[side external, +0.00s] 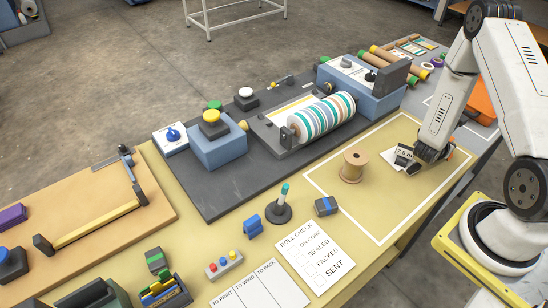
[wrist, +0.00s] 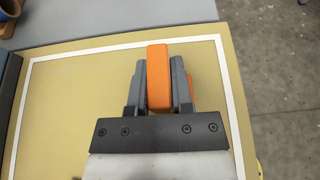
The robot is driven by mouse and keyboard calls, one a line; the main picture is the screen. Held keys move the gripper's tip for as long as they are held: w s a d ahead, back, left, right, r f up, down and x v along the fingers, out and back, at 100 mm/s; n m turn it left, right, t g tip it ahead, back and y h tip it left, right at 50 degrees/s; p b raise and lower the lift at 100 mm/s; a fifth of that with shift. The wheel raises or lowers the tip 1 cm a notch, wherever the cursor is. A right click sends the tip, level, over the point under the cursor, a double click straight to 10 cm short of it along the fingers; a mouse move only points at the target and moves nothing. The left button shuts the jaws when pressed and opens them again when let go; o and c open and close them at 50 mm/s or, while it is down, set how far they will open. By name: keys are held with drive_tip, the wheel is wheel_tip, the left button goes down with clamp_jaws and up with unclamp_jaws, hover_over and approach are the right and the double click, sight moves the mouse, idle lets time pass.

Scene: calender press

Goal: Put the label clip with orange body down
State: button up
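The orange body of the label clip (wrist: 158,78) stands between the two grey fingers of my gripper (wrist: 160,88) in the wrist view. The fingers close on it from both sides, and a small bit of orange shows beyond the right finger. In the side view, my gripper (side external: 424,160) is low over the right part of the white-outlined area (side external: 345,216) on the yellow table top. A white label reading 7.5 m (side external: 404,153) shows at its left side. The fingers hide most of the clip there. I cannot tell whether the clip touches the surface.
A wooden spool (side external: 353,166) stands left of my gripper inside the outline. The roller press (side external: 320,114) with its striped roll is behind. The outline's front part is clear.

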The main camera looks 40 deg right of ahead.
drive_tip(key=o, duration=0.3)
drive_tip(key=shift+o, duration=0.2)
drive_tip(key=shift+r, duration=0.2)
drive_tip(key=v, duration=1.2)
drive_tip(key=shift+f, duration=0.1)
idle(0.4)
